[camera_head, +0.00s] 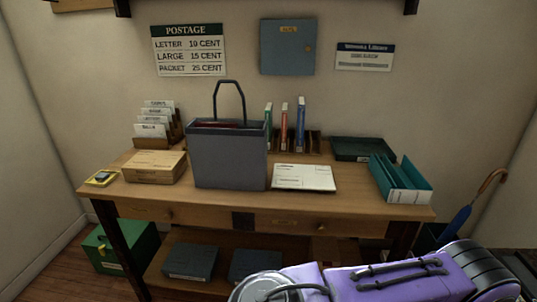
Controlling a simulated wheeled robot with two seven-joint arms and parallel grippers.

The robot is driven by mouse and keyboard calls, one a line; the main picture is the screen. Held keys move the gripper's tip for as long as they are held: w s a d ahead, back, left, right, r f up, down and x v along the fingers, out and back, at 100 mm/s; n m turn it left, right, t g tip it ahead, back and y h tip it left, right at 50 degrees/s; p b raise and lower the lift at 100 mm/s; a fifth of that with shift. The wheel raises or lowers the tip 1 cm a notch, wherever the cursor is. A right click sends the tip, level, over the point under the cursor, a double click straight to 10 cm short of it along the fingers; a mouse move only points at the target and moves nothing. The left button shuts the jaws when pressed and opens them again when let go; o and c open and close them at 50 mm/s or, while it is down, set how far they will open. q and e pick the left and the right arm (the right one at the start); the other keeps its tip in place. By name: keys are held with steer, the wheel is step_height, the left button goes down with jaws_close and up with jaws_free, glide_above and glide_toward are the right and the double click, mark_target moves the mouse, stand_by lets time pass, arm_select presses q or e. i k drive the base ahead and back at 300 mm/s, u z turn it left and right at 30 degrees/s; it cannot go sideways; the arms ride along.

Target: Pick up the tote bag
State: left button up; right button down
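The tote bag (230,162) is dark grey-blue and boxy, with a tall looped handle standing straight up. It stands upright on the wooden desk (275,207), a little left of the middle. Something reddish shows just inside its open top. Neither of my grippers is in view. A purple and grey arm part of mine crosses the bottom right, well below and in front of the desk top, apart from the bag.
A cardboard box (155,166) is left of the bag, and a white parcel (304,177) lies close on its right. Upright books (284,127) stand behind right. A teal file holder (401,180) is at the right end. A letter rack (158,129) stands behind left.

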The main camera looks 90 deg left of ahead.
mark_target(227, 159)
steer(key=u, duration=2.15)
